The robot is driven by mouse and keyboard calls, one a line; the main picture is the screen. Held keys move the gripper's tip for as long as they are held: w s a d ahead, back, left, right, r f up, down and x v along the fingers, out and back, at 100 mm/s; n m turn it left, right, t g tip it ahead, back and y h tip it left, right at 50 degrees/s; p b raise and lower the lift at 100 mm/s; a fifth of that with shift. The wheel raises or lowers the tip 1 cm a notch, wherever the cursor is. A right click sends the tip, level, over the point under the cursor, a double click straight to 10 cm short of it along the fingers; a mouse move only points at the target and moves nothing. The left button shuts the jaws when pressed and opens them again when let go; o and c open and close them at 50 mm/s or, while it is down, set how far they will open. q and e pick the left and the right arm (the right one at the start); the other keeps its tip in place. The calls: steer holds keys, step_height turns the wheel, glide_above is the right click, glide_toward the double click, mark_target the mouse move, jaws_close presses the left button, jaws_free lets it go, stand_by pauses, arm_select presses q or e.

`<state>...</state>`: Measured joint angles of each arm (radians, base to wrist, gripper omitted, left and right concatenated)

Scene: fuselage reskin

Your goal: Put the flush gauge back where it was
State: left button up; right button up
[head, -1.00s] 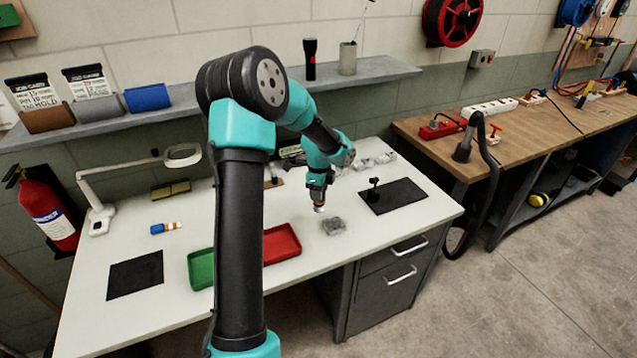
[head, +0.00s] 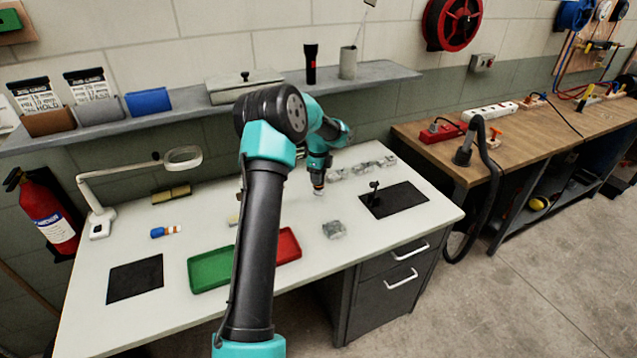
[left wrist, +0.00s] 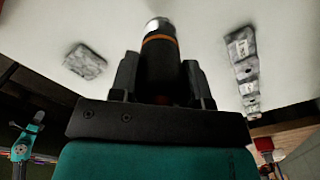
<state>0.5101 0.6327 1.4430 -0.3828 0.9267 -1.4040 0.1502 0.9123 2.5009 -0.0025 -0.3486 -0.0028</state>
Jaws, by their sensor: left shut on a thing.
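My left gripper (head: 318,183) is above the back right part of the white bench. It is shut on a dark cylinder with an orange band and a bright metal tip, which looks like the flush gauge (left wrist: 161,45); in the head view its pale tip (head: 318,193) points down. The tip looks close to the bench top, but I cannot tell whether it touches. In the left wrist view the cylinder sits between the two dark fingers. My right gripper is not in view.
A grey block (head: 334,230) lies in front of the gripper, and a row of similar blocks (head: 362,168) lies behind right. A black mat (head: 410,197) with a small black stand (head: 374,188) is to the right. Green (head: 212,269) and red (head: 289,246) trays are nearer left.

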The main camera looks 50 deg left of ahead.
arm_select(q)
steer(key=shift+w+a, duration=0.1)
steer(key=shift+w+a+f, duration=0.1)
steer(key=shift+a+f, duration=0.05)
steer(key=shift+f, duration=1.6)
steer(key=shift+f, duration=0.2)
steer(key=o, duration=0.9)
steer(key=shift+o, duration=0.2)
steer(key=shift+r, duration=0.15)
step_height(320, 180, up, 12)
steer(key=shift+r, duration=0.1)
